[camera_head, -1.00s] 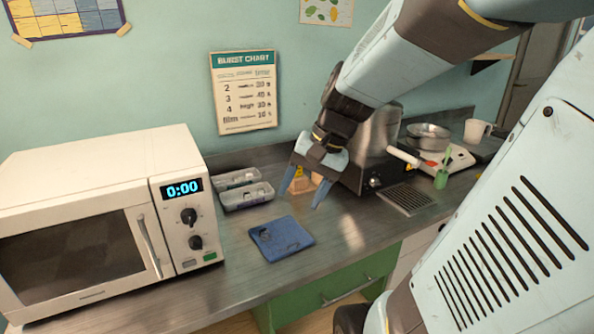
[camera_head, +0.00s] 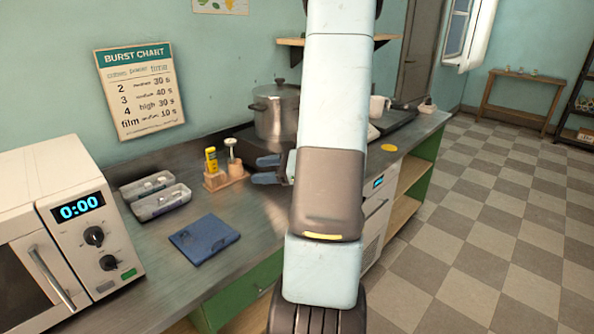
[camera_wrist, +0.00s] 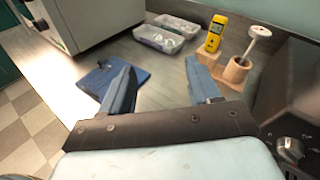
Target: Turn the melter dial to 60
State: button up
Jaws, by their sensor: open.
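The melter dial (camera_wrist: 291,148) is a silvery knob on a dark front panel at the lower right of the wrist view. The number it points to is too small to read. In the head view a lidded steel pot (camera_head: 274,112) stands behind my arm, which hides the panel and dial. My gripper (camera_head: 266,170) is open and empty above the counter, its fingers pointing left in that view. In the wrist view its two blue fingers (camera_wrist: 158,75) are spread apart. The dial lies to the right of the fingers, apart from them.
A wooden holder (camera_head: 226,180) with a yellow thermometer (camera_head: 211,160) and a white-topped tool stands close beyond the fingers. A blue folded cloth (camera_head: 204,239), a grey tray (camera_head: 160,203) and a microwave (camera_head: 62,235) lie to the left. A burst chart (camera_head: 140,90) hangs on the wall.

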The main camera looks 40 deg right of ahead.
jog(key=s+d+f+m+t+h, duration=0.1)
jog(key=d+f+m+t+h, duration=0.1)
jog(key=d, duration=0.4)
jog(key=s+d+f+m+t+h, duration=0.2)
jog(key=d+f+m+h, duration=0.2)
jog(key=d+f+m, duration=0.1)
jog(key=s+d+f+m+t+h, duration=0.2)
jog(key=d+f+m+h, duration=0.2)
jog(key=d, duration=0.4)
jog(key=shift+s+m, duration=0.2)
jog(key=shift+m, duration=0.4)
jog(key=w, duration=1.3)
jog(key=shift+w, duration=0.35)
jog(key=c, duration=1)
jog(key=shift+d, duration=0.2)
jog(key=shift+a, duration=0.1)
